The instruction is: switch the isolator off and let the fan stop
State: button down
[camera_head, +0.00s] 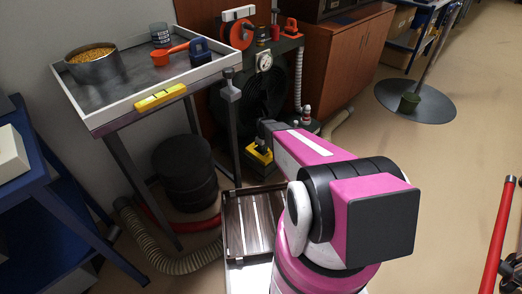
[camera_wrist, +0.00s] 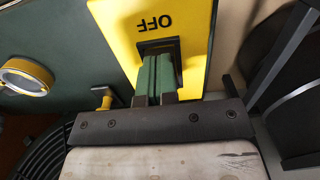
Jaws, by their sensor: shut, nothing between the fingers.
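The isolator is a yellow plate (camera_wrist: 190,20) with the word OFF, upside down in the wrist view. Its dark switch part (camera_wrist: 158,46) sits beside the word. My gripper (camera_wrist: 157,60) is shut and empty, its green fingertips over the dark switch part. I cannot tell whether they press on it, and they hide much of it. In the head view the yellow isolator (camera_head: 259,156) is low down, past the end of my magenta arm. The fan (camera_head: 262,97) is a dark round grille above it; I cannot tell whether it turns.
A yellow-rimmed gauge (camera_wrist: 25,77) and a small yellow knob (camera_wrist: 105,98) are left of the isolator in the wrist view. A tray table (camera_head: 205,72) and a black drum (camera_head: 185,170) stand left. A slatted tray (camera_head: 252,222) is nearer. Open floor (camera_head: 440,160) lies right.

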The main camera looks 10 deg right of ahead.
jog(key=shift+f, duration=0.4)
jog(key=shift+r, duration=0.15)
notch_tip(320, 180, up, 14)
jog(key=shift+r, duration=0.2)
dwell(0.8)
dwell(0.4)
jog(key=s+r+m, duration=0.3)
jog(key=s+r, duration=0.4)
jog(key=s, duration=0.4)
jog(key=s+r+m, duration=0.4)
jog(key=s+r, duration=0.3)
jog(key=s, duration=0.3)
jog(key=shift+s+d, duration=0.15)
jog(key=shift+s, duration=0.2)
